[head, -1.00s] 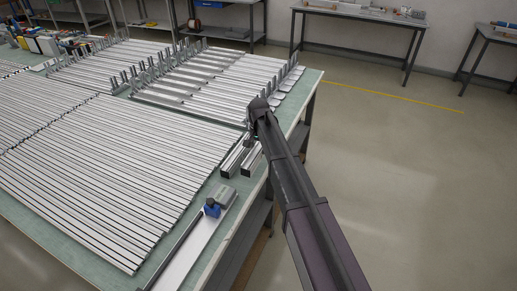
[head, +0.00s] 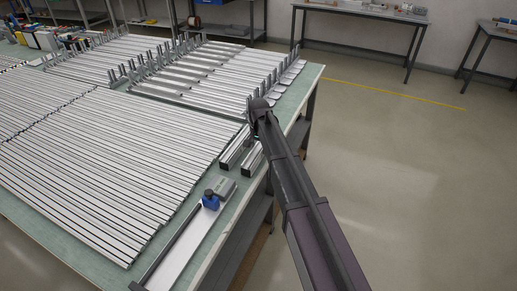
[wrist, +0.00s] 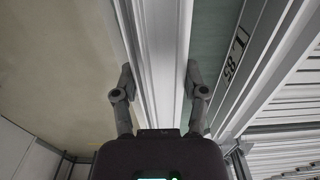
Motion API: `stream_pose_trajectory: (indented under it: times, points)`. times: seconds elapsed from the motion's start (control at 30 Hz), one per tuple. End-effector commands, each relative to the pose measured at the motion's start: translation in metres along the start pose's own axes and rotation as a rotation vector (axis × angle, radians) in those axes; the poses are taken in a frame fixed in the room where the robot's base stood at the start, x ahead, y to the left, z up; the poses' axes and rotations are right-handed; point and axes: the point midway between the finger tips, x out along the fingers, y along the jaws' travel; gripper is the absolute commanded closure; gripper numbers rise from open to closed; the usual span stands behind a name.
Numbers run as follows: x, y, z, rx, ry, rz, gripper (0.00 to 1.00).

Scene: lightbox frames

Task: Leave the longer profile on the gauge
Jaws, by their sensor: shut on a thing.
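Two short silver profiles lie side by side near the table's right edge in the head view: a left one (head: 234,152) and a right one (head: 252,161). My gripper (head: 257,128) is at their far ends and hides part of them, so I cannot compare their lengths. In the wrist view my gripper (wrist: 160,82) is shut on a silver profile (wrist: 160,45), a finger on each side; it appears to be the right one. The other profile (wrist: 270,65) runs beside it. The gauge (head: 188,238), a long flat plate with a grey block and blue knob, lies nearer on the table.
Many long profiles (head: 100,165) cover the left of the green table (head: 222,240). Racks with upright posts (head: 210,68) hold more at the back. A dark marking, seemingly L 85 (wrist: 236,52), shows in the wrist view. Open floor (head: 410,180) is to the right.

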Motion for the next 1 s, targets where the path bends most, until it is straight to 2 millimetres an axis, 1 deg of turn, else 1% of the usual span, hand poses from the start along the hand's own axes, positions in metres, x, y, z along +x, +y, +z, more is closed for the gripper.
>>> stream_pose_trajectory:
  times: [0.33,0.37,0.4,0.47,0.5,1.0]
  points:
    - [-0.0002,0.0003,-0.0001,0.0,0.0,0.0,1.0]
    - [-0.0002,0.0003,-0.0002,0.0,0.0,0.0,0.35]
    - [-0.0002,0.0003,-0.0002,0.0,0.0,0.0,0.23]
    - [-0.0002,0.0003,-0.0002,0.0,0.0,0.0,0.05]
    - [-0.0002,0.0003,-0.0002,0.0,0.0,0.0,0.04]
    - [-0.0017,0.0003,-0.0003,0.0,0.0,0.0,0.04]
